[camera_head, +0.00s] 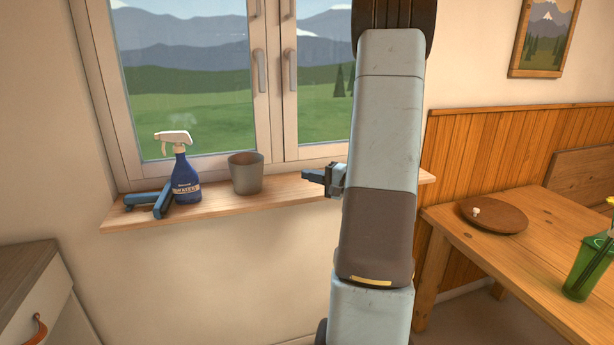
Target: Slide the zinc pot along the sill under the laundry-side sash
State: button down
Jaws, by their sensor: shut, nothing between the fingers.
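A grey zinc pot (246,173) stands upright on the wooden window sill (225,206), below the meeting of the two window sashes. The left sash (188,80) and the right sash (318,80) both look closed. My gripper (306,175) is shut and empty, to the right of the pot at about sill height. A clear gap lies between its fingertips and the pot. My arm hides the right part of the sill and window. The picture does not show which sash is the laundry-side one.
A blue spray bottle (184,176) and a blue folded object (148,199) stand left of the pot, with a short free stretch between. A wooden table (500,262) at right bears a brown plate (494,215) and a green container (590,262). A drawer cabinet (35,310) stands lower left.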

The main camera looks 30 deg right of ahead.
jog(key=c, duration=1.7)
grip_release()
jog(key=shift+a, duration=0.1)
jog(key=shift+c, duration=0.2)
jog(key=o, duration=0.4)
jog(key=a, duration=0.2)
jog(key=a+r+n+g+y, duration=0.1)
jog(key=a+r+g, duration=0.1)
jog(key=a, duration=0.1)
jog(key=shift+s+a+r+n+y, duration=0.1)
jog(key=shift+s+a+n+y, duration=0.1)
jog(key=shift+a+n+y, duration=0.2)
jog(key=shift+o, duration=0.4)
jog(key=s+a+r+n+g+y, duration=0.1)
jog(key=s+a+r+n+g, duration=0.1)
jog(key=a+g, duration=0.2)
jog(key=a, duration=0.3)
jog(key=shift+s+a+n+y, duration=0.2)
jog(key=shift+n+y, duration=0.1)
jog(key=s+a+r+n+g+h, duration=0.3)
jog(key=s+a+n+g+h, duration=0.4)
jog(key=s+a, duration=0.7)
jog(key=s+d+r+n+t+h, duration=0.1)
jog(key=s+d+r+t+h, duration=0.1)
jog(key=s, duration=0.5)
jog(key=shift+s+d+r+t+h, duration=0.35)
jog(key=shift+d+r+h, duration=0.35)
jog(key=shift+r+h, duration=0.6)
jog(key=shift+f, duration=0.1)
